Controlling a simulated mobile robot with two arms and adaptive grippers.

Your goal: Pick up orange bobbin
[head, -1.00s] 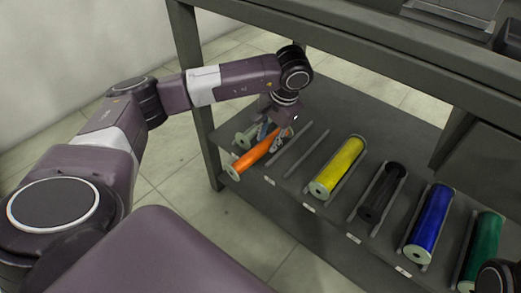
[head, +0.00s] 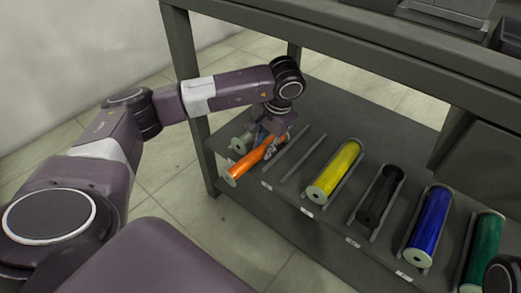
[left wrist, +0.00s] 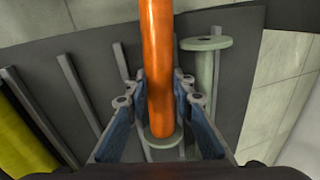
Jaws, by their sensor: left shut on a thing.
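The orange bobbin (head: 256,158) is held in my left gripper (head: 268,141) above the left end of the lower shelf. In the left wrist view the orange bobbin (left wrist: 156,60) runs upright between the two fingers of my left gripper (left wrist: 158,88), which is shut on it. The bobbin's pale end flange (left wrist: 163,137) shows near the bottom of that view. A small part of my right arm shows at the lower right corner of the head view; its gripper is not visible.
A pale bobbin (left wrist: 205,75) lies beside the orange one. Yellow (head: 334,172), black (head: 379,195), blue (head: 429,222) and green (head: 484,248) bobbins lie in rails to the right. A grey post (head: 185,90) and upper table edge (head: 330,60) bound the shelf (head: 330,115).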

